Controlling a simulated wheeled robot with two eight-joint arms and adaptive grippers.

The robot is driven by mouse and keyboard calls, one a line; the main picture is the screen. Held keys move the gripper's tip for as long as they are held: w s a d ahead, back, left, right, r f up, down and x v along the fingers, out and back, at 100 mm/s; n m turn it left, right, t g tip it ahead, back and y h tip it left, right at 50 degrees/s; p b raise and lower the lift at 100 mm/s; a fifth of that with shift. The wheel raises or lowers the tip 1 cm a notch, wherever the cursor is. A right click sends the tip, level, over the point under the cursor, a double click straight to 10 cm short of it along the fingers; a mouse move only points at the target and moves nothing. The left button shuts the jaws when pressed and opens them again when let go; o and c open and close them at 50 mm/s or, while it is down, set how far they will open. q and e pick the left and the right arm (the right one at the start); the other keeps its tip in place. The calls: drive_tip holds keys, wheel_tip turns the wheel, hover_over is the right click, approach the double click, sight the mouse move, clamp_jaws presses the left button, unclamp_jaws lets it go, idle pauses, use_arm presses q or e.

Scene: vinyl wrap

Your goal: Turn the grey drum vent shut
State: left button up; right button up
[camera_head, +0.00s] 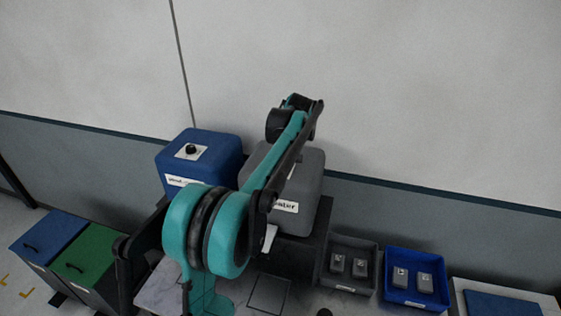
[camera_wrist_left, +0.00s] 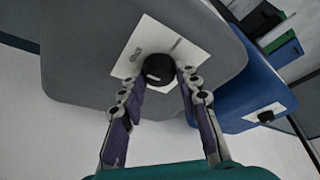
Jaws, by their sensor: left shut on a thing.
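The grey drum (camera_head: 313,178) stands at the back, partly hidden behind my left arm, with a white label ending in "ater" on its front. In the left wrist view, the grey drum (camera_wrist_left: 85,55) fills the upper left. Its vent is a round black knob (camera_wrist_left: 158,67) with a pale mark, on a white printed plate (camera_wrist_left: 138,45). My left gripper (camera_wrist_left: 161,76) has its two fingers on either side of the knob, shut on it. In the head view my arm hides the knob and the fingertips. My right gripper is in neither view.
A blue drum (camera_head: 222,157) with its own black knob (camera_head: 192,149) stands left of the grey one. Blue and green lidded bins (camera_head: 87,252) are at the far left. A grey tray (camera_head: 335,283) and a blue tray (camera_head: 392,295) hold small items at right. A wall stands behind.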

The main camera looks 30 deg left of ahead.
use_arm(q)
drive_tip(key=o, duration=1.2)
drive_tip(key=shift+c, duration=0.2)
drive_tip(key=v, duration=1.2)
drive_tip(key=shift+a, duration=0.1)
drive_tip(key=s+d+f+m+t+h+b, duration=0.1)
drive_tip(key=s+d+f+m+b, duration=0.3)
drive_tip(key=s+f+b, duration=0.4)
drive_tip(key=s+d+f+m+t+h+b, duration=0.1)
drive_tip(key=s+d+f+m+b, duration=0.3)
drive_tip(key=f, duration=1.9)
drive_tip(key=s+d+f+m+t+h+b, duration=0.2)
drive_tip(key=s+d+f+b, duration=0.7)
drive_tip(key=s+f+b, duration=0.5)
wheel_tip(320, 180, down, 2)
drive_tip(key=m+b, duration=0.1)
drive_tip(key=b, duration=0.2)
drive_tip(key=shift+s+f+m+t, duration=0.2)
drive_tip(key=shift+s+m+t, duration=0.05)
drive_tip(key=shift+m+t, duration=0.15)
